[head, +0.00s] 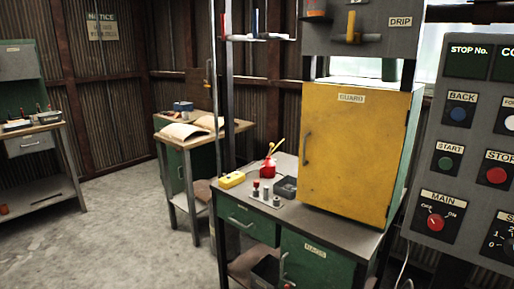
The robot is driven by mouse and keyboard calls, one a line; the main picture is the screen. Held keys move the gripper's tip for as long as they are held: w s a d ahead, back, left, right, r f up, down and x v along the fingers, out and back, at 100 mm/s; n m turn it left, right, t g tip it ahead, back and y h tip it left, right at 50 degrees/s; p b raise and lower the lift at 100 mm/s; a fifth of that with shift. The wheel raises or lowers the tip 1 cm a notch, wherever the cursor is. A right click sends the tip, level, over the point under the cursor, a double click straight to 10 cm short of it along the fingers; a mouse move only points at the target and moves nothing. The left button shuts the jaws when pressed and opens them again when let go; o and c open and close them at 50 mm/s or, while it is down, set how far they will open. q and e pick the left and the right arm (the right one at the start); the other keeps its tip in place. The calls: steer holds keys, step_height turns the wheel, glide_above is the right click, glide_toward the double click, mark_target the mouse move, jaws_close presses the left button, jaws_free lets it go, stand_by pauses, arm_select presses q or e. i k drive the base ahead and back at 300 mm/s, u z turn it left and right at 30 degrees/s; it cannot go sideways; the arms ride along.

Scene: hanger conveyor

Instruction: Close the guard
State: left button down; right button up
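The guard (352,160) is a yellow panel with a GUARD label near its top. It stands upright above the right part of a grey-topped green workbench, facing me. A grey vertical handle (306,148) is on its left side. A pale green side face shows along its right edge. I cannot tell from this view whether the guard is fully shut or a little ajar. Neither of my grippers is in view.
A control panel (468,150) with buttons and dials stands close at the right. A yellow box (232,180), a red can (269,168) and small parts are on the workbench (310,218). A drip unit (365,30) hangs above. Floor at the left is clear.

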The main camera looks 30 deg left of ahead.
mark_target(352, 137)
steer(key=u, duration=0.35)
steer(key=i, duration=1.05)
steer(key=z, duration=0.45)
